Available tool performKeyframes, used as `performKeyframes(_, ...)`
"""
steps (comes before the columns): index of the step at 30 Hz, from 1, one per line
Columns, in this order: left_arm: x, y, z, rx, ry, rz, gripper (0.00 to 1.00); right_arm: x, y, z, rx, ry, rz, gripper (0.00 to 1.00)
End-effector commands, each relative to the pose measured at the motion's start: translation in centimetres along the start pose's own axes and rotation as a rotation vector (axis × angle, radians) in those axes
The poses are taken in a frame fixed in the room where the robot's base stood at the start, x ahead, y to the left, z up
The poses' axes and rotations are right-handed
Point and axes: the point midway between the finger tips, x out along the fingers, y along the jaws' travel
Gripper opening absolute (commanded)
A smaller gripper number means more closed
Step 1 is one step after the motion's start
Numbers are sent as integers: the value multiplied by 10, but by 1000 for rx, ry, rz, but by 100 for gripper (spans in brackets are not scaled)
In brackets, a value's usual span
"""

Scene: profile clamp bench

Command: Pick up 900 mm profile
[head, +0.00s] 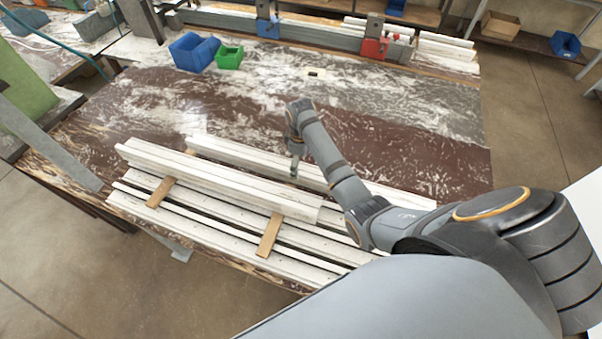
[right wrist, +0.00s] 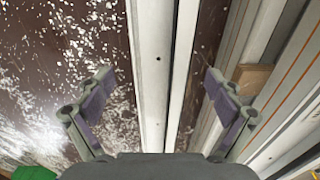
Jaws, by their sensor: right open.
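Several long white profiles lie side by side on the bench, and some sit on wooden strips. The rearmost white profile (head: 240,152) runs under my right gripper (head: 294,170); the lengths are not marked, so I cannot tell which is 900 mm. In the right wrist view, my right gripper (right wrist: 160,78) is open and empty. Its two fingers stand on either side of a white profile (right wrist: 153,55) with small dark holes. Whether they touch it, I cannot tell. A raised white profile (head: 225,183) lies in front of the gripper. My left gripper is out of view.
Wooden strips (head: 270,235) (head: 160,192) lie across the front profiles. A blue bin (head: 193,52) and a green bin (head: 229,57) stand at the back. A clamp rail with a blue clamp (head: 268,28) and a red clamp (head: 374,48) lies behind. The brown bench top (head: 400,140) is clear at right.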

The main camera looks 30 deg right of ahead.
Motion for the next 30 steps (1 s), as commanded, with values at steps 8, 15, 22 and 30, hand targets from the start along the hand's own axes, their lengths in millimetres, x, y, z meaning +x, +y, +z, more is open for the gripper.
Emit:
performKeyframes(8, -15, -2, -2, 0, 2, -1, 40, 42, 0, 5, 1, -3, -3, 92)
performKeyframes(15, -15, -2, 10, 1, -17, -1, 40, 50, 1, 4, 0, 0, 0, 92)
performKeyframes(22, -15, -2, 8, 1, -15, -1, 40, 50, 0, 4, 0, -1, 0, 68)
performKeyframes(30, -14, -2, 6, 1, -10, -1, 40, 50, 0, 4, 0, -1, -1, 31)
